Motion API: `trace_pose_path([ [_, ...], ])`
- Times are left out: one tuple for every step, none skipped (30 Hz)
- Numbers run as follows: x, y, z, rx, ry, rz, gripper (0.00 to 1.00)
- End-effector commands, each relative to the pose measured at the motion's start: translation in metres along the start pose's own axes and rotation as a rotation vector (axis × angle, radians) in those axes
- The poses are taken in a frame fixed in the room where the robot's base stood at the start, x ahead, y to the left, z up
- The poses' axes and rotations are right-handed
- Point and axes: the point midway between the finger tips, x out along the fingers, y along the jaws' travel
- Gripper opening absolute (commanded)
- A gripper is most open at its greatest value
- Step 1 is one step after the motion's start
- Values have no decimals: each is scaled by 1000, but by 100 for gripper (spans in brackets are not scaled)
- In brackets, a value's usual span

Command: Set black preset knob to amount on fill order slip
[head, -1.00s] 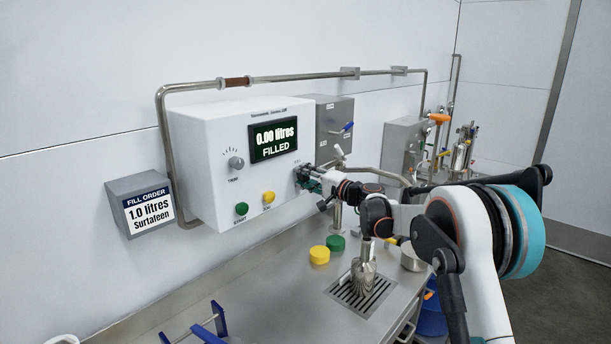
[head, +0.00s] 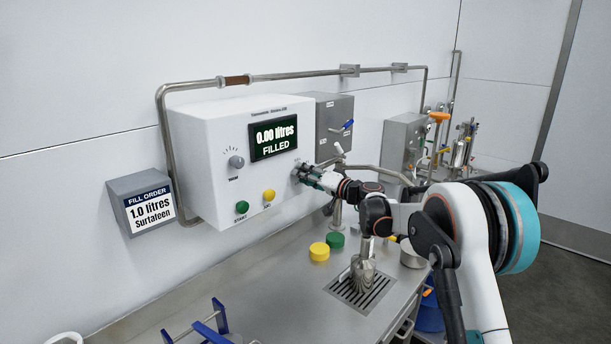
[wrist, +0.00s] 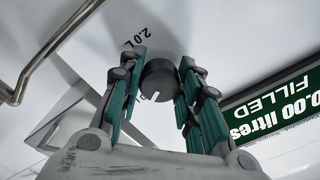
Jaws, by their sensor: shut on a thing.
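The black preset knob (wrist: 159,80) is on the white panel face and sits between the fingers of my gripper (wrist: 162,76) in the wrist view. A white mark shows on the knob's edge, toward the bottom of that view. A "2.0 L" label (wrist: 138,37) is printed beside the knob. In the head view my gripper (head: 307,177) is at the right part of the white fill box (head: 205,130) and hides the knob. The fill order slip (head: 149,211) reads "1.0 litres Surtafeen". The display (head: 273,138) reads "0.00 litres FILLED".
A grey trim knob (head: 236,162), a green start button (head: 241,207) and a yellow button (head: 268,195) are on the same box. A pipe (head: 300,76) runs above the box.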

Motion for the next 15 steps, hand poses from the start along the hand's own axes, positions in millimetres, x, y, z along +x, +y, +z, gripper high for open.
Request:
trace_pose_path([
  [0,1,2,-5,-3,1,8],
  [0,1,2,-6,-3,1,8],
  [0,1,2,-7,-3,1,8],
  [0,1,2,-7,-3,1,8],
  [0,1,2,-7,-3,1,8],
  [0,1,2,-7,-3,1,8],
  [0,1,2,-7,-3,1,8],
  [0,1,2,-7,-3,1,8],
  [0,1,2,-7,-3,1,8],
  [0,1,2,-7,-3,1,8],
  [0,1,2,-7,-3,1,8],
  [0,1,2,-7,-3,1,34],
  [0,1,2,-7,-3,1,41],
  [0,1,2,-6,-3,1,48],
  [0,1,2,-6,-2,1,52],
])
